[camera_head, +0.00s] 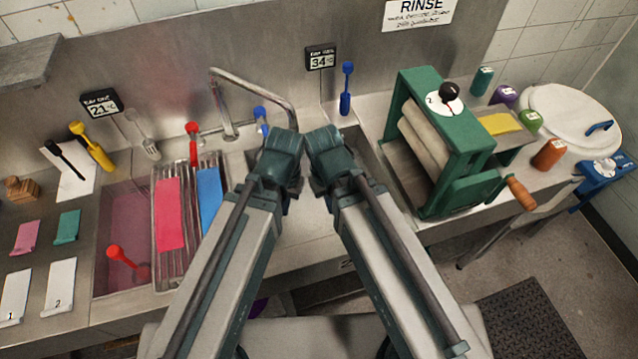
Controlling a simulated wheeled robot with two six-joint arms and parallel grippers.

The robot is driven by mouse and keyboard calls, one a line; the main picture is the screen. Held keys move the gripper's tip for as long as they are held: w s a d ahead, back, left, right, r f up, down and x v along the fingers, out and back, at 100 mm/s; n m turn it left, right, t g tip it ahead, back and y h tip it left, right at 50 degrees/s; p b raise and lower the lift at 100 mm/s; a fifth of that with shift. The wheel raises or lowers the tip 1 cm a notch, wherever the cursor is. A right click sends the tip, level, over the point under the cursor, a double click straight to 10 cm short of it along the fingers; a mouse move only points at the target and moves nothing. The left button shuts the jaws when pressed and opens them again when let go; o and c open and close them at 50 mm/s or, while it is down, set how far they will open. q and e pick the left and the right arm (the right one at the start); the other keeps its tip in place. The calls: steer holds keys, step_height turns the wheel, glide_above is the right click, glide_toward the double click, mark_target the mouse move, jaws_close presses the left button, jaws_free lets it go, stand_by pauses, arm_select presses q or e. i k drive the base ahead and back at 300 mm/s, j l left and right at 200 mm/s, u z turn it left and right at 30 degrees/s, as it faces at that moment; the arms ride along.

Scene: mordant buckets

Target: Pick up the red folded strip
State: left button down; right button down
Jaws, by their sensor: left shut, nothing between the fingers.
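The red folded strip (169,214) lies flat on a wire rack (163,275) over the sink counter, left of the middle. A blue strip (209,198) lies beside it on the right. My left gripper (284,150) is shut and empty, above the basin area to the right of both strips and apart from them. My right gripper (327,152) is close beside it; its fingers are hidden, so its opening cannot be made out.
A pink-tinted basin (124,230) with a red-handled tool (122,256) adjoins the rack on the left. A red brush (193,141) and a curved faucet (250,78) stand behind. A green roller press (446,140) stands at right. Labelled cards (60,287) lie at far left.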

mark_target(169, 222)
steer(key=k+j+u, duration=0.1)
steer(key=j+u, duration=0.15)
steer(key=u, duration=0.25)
steer(key=j+u, duration=0.25)
steer(key=u, duration=0.25)
steer(key=z, duration=1.3)
steer(key=u, duration=1.3)
